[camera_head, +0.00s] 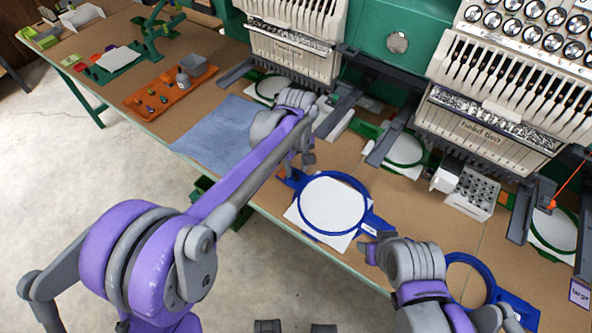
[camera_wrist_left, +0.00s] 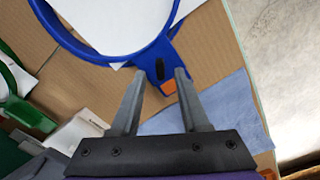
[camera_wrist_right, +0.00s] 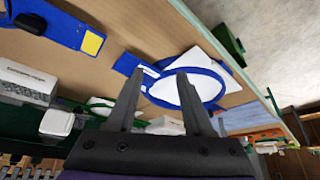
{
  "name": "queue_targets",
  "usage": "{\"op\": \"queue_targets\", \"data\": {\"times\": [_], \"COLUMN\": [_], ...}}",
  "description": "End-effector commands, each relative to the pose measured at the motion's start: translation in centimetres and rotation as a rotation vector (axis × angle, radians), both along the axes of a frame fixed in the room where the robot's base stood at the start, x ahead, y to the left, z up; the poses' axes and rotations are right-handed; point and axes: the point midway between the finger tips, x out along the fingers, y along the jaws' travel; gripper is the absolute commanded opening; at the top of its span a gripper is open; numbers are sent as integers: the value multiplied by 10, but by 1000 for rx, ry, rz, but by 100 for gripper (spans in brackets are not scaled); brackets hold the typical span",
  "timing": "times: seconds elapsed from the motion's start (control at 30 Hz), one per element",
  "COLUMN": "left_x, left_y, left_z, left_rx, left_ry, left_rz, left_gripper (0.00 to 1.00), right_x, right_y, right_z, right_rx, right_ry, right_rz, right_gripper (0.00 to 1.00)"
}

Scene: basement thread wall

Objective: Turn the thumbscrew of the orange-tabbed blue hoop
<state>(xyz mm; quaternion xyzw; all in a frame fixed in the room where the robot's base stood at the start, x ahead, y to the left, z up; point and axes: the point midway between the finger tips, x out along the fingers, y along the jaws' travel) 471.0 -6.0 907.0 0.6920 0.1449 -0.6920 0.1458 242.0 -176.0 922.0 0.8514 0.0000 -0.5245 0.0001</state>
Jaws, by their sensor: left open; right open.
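The orange-tabbed blue hoop (camera_head: 332,173) lies on the table over a white sheet. In the left wrist view its blue bracket carries an orange tab (camera_wrist_left: 169,87) and a dark elongated thumbscrew (camera_wrist_left: 159,70). My left gripper (camera_head: 302,167) is open at this bracket; in the left wrist view its fingers (camera_wrist_left: 156,75) stand either side of the thumbscrew, with nothing clasped. Whether they touch it I cannot tell. My right gripper (camera_head: 368,251) is open and empty near the hoop's white-labelled end; the hoop (camera_wrist_right: 186,104) shows beyond its fingers in the right wrist view.
A second blue hoop (camera_head: 491,279) lies at the right; its bracket has a yellow tab (camera_wrist_right: 92,43) and a black thumbscrew (camera_wrist_right: 30,23). Green hoops (camera_head: 423,153) sit beneath the machine heads. A blue cloth (camera_head: 218,135) and orange tray (camera_head: 170,87) lie left.

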Motion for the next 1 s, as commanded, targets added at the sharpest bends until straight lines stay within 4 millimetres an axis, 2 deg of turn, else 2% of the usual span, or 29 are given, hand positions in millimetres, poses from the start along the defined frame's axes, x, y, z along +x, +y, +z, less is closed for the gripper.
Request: {"op": "queue_targets", "data": {"times": [0.1, 0.2, 0.47, 0.5, 0.57, 0.73, 1.0], "left_x": [0, 0, 0, 0, 0, 0, 0], "left_y": [0, 0, 0, 0, 0, 0, 0], "left_z": [-13, -18, -20, -20, -20, -20, -19], "left_rx": [0, 0, 0, 0, 0, 0, 0], "left_ry": [0, 0, 0, 0, 0, 0, 0], "left_rz": [0, 0, 0, 0, 0, -1, -1], "left_gripper": [45, 45, 45, 43, 32, 2, 0], "right_x": [0, 0, 0, 0, 0, 0, 0], "right_y": [0, 0, 0, 0, 0, 0, 0], "right_z": [-1, -1, -1, -1, -1, -1, -1], "right_rx": [0, 0, 0, 0, 0, 0, 0], "right_ry": [0, 1, 0, 0, 0, 1, 0], "right_rz": [0, 0, 0, 0, 0, 0, 0], "right_gripper": [52, 52, 52, 52, 52, 52, 52]}}
